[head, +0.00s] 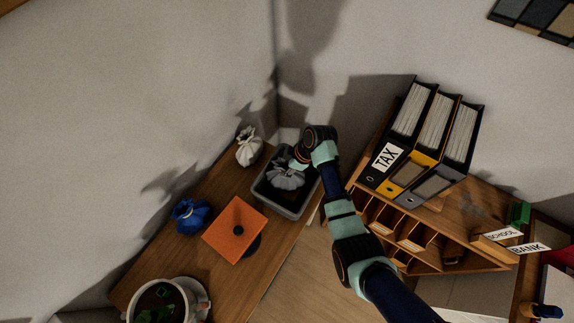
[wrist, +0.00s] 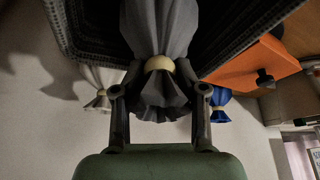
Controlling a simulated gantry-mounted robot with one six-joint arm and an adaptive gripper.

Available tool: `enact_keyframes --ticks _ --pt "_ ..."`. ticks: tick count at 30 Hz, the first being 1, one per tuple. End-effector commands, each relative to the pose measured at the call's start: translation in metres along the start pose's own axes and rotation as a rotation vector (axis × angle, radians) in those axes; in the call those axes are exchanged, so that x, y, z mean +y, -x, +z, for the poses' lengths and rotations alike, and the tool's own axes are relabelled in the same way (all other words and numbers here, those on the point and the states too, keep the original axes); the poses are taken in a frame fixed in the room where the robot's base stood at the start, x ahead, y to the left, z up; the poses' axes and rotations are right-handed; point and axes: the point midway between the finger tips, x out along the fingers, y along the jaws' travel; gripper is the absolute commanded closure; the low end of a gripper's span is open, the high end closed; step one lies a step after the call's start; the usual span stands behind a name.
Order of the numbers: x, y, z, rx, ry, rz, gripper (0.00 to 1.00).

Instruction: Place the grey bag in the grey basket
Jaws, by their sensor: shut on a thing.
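The grey bag (head: 286,176) is gathered at the neck with a pale band and shows large in the wrist view (wrist: 160,40). My gripper (wrist: 160,100) is shut on the bag's neck, one finger on each side of the band. In the head view my gripper (head: 297,163) is over the grey basket (head: 300,212), and the bag appears within the basket's opening. The basket's ribbed dark wall (wrist: 80,35) shows behind the bag in the wrist view. I cannot tell whether the bag touches the basket's bottom.
A white bag (head: 249,147) stands behind left of the basket. A blue bag (head: 190,216) and an orange square piece with a dark knob (head: 232,222) lie left on the wooden table (head: 172,262). A wooden shelf with binders (head: 425,135) stands at right, close to my arm.

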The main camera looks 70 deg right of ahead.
Motion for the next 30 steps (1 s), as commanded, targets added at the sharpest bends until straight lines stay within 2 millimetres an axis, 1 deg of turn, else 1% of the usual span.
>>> enact_keyframes --ticks 7,14,15,19,20,28,30 --pt "0.0005 -0.0011 0.0002 0.001 0.001 0.001 1.00" --pt "0.0005 -0.0080 0.0032 0.001 0.001 0.001 1.00" --pt "0.0004 -0.0084 0.0034 0.001 0.001 0.001 0.58" --pt "0.0003 -0.0075 0.0030 0.001 0.001 0.001 0.37" --pt "0.0003 -0.0075 0.0030 0.001 0.001 0.001 0.33" --pt "0.0004 -0.0069 0.0028 0.001 0.001 0.001 0.33" --pt "0.0005 -0.0025 0.0008 0.001 0.001 0.001 0.33"
